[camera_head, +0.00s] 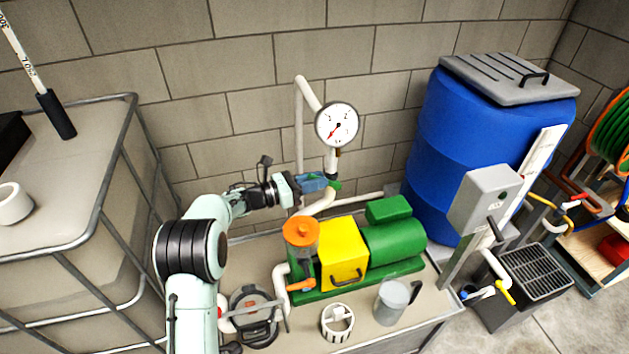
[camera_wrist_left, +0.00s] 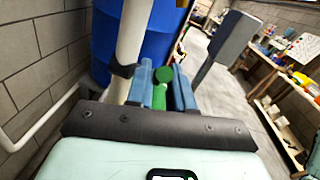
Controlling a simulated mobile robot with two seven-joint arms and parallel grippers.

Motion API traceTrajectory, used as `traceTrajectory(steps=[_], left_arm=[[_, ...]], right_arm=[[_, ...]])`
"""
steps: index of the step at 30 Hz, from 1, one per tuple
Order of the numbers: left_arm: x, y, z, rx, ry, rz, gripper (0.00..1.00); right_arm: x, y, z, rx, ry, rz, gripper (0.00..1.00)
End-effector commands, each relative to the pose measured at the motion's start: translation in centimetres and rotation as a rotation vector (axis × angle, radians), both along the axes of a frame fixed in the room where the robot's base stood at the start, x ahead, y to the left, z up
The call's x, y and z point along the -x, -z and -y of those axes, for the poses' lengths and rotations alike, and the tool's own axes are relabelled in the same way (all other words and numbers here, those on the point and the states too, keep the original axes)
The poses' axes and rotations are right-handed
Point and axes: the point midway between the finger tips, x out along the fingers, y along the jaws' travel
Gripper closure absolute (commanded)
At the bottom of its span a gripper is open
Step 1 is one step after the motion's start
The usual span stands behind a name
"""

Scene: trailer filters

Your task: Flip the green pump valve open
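The green pump valve handle (camera_head: 334,186) is on the white pipe below the pressure gauge (camera_head: 337,124). My left gripper (camera_head: 313,182), with blue fingers, reaches it from the left. In the left wrist view the green handle (camera_wrist_left: 160,90) shows between the two blue fingertips (camera_wrist_left: 163,88), close to the left finger and with a gap to the right one. The fingers look apart, not closed on it. Part of the valve body is hidden by the gripper and pipe. My right gripper is not in view.
Below the valve stands a green and yellow pump (camera_head: 343,254) with an orange-capped strainer (camera_head: 301,232). A grey cup (camera_head: 391,302) and a white basket (camera_head: 337,322) stand in front. A blue barrel (camera_head: 440,140) is at right, a caged tank (camera_head: 60,200) at left. A block wall is close behind.

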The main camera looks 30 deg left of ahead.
Motion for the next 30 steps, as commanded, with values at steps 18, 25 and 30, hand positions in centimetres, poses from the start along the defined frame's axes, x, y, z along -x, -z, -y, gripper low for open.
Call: traceTrajectory(steps=[18,25,30], left_arm=[[-0.9,-2.1,0.8,-0.171,0.002,-0.194,1.0],[-1.7,-3.2,1.4,-0.28,0.0,-0.322,1.0],[-2.2,-3.5,1.7,-0.341,0.0,-0.395,1.0]], right_arm=[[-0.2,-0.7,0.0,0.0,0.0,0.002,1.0],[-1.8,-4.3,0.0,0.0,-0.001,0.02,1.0],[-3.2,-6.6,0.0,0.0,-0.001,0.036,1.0]])
